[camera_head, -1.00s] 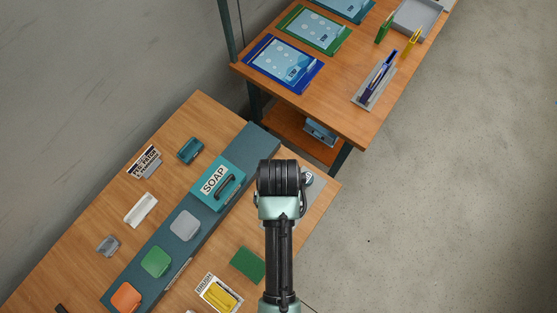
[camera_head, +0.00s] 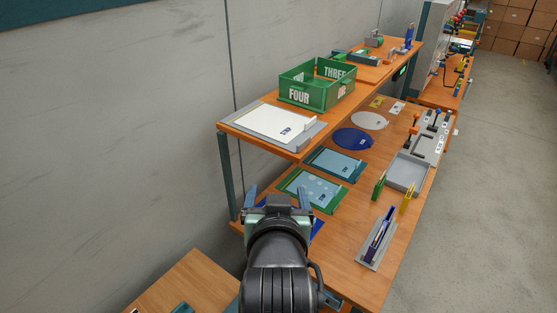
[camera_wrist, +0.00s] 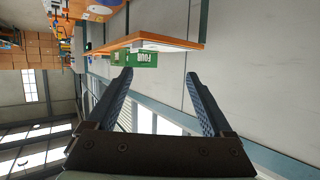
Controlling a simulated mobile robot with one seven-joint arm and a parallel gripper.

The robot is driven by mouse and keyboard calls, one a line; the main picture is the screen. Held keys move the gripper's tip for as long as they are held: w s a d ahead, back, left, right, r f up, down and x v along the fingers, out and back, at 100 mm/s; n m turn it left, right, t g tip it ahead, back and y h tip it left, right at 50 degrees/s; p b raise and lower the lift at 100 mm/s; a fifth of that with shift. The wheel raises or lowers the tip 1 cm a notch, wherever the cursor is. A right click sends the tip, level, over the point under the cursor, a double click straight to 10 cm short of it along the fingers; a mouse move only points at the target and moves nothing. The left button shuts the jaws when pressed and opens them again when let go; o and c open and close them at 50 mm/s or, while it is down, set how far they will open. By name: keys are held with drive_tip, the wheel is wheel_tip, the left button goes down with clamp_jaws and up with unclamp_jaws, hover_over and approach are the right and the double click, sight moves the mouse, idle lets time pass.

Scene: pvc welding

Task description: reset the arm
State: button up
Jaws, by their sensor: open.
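My gripper (camera_head: 277,196) is raised in front of the workbench in the head view, its two blue fingers spread wide with nothing between them. In the wrist view my gripper (camera_wrist: 158,100) also shows open and empty, with the picture turned on its side. My arm comes up from the bottom of the head view and hides part of the bench and a blue board behind it.
A wooden shelf (camera_head: 312,150) holds a green crate (camera_head: 318,92) and a grey-framed white board (camera_head: 272,124). The workbench (camera_head: 345,257) below carries green and blue boards, a grey tray (camera_head: 407,173) and a grey holder (camera_head: 375,246). Open floor (camera_head: 485,220) lies to the right.

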wheel_tip(320, 180, up, 14)
drive_tip(key=t+b, duration=0.1)
drive_tip(key=t, duration=0.4)
drive_tip(key=s+r+t+b, duration=0.1)
drive_tip(key=s+r+t, duration=0.3)
drive_tip(key=r, duration=0.6)
drive_tip(key=s+r+t+b, duration=0.1)
drive_tip(key=s+r+t, duration=0.3)
drive_tip(key=s+r, duration=0.5)
drive_tip(key=shift+s+r+t, duration=0.3)
drive_tip(key=shift+r, duration=0.25)
drive_tip(key=shift+d, duration=0.15)
drive_tip(key=shift+c, duration=0.2)
